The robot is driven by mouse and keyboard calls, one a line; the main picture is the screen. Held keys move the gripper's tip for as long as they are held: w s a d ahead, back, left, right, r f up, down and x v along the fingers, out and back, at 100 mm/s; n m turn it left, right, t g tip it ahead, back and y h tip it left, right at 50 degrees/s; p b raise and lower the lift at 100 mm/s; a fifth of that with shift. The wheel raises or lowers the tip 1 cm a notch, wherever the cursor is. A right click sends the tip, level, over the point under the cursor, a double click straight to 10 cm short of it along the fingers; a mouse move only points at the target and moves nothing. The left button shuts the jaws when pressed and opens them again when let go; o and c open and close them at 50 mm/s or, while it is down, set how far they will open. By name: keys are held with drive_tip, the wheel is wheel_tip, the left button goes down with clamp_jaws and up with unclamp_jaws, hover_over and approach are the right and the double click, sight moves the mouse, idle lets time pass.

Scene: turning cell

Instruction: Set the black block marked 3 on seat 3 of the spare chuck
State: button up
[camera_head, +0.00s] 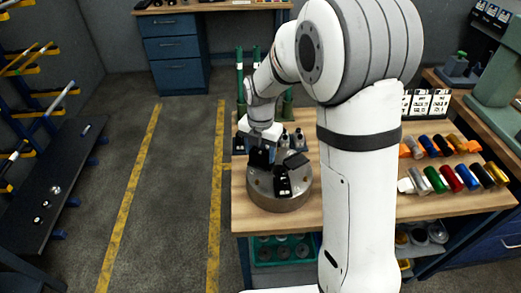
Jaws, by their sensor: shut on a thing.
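The spare chuck (278,204) is a round grey metal disc lying flat near the left front edge of the wooden bench. One black block (283,185) sits on its front part, with a small pale mark too small to read. Another black block (296,160) shows at its back right. My gripper (260,149) points down over the back left of the chuck, shut on a black block (259,158). I cannot tell whether this block touches the chuck, and its number cannot be read. The seat numbers are also unreadable.
Several metal pieces (299,139) stand just behind the chuck. Green posts (240,75) rise at the bench's back left. Rows of coloured cylinders (451,177) lie at the right. My arm hides the bench's middle. Bare bench top (240,212) shows left of the chuck.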

drive_tip(key=shift+f, duration=0.3)
drive_tip(key=o, duration=1.4)
wheel_tip(320, 180, up, 7)
drive_tip(key=shift+r+b, duration=0.2)
drive_tip(key=shift+b, duration=0.45)
drive_tip(key=shift+r, duration=0.2)
